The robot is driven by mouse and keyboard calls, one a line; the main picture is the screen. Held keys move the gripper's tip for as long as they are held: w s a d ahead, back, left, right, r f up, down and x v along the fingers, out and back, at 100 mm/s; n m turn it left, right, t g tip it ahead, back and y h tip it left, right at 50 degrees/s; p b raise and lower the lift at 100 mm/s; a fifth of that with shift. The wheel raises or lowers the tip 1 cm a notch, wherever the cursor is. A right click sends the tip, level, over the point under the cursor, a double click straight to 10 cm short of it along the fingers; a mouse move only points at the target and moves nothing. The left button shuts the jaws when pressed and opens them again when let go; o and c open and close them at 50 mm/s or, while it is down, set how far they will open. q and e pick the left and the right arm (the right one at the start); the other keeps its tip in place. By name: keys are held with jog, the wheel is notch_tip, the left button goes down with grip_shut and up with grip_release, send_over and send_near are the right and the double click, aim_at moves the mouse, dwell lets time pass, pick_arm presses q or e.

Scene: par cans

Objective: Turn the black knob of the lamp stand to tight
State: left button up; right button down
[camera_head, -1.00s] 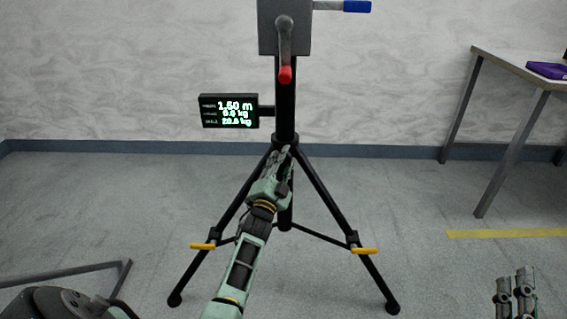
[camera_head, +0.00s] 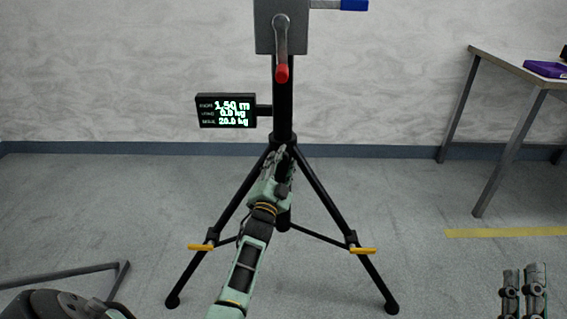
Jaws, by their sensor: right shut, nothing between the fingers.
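The black lamp stand (camera_head: 284,105) stands upright on its spread tripod legs in front of the wall. My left gripper (camera_head: 280,160) is at the stand's column, just below the collar where the legs meet. Its fingers overlap the dark column, so I cannot tell whether they are open or shut, or touching. I cannot make out the black knob; the gripper covers that part of the column. My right gripper (camera_head: 524,285) is at the bottom right, away from the stand, shut and empty.
The stand carries a grey winch box (camera_head: 266,35) with a red-tipped crank (camera_head: 282,72), a blue-ended handle (camera_head: 353,5) and a display (camera_head: 226,111) reading 1.50 m. Yellow handles (camera_head: 362,251) sit on the legs. A table (camera_head: 510,66) stands at right. Grey bars (camera_head: 75,270) lie low left.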

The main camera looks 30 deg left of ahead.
pick_arm(q)
jog(key=v, duration=1.2)
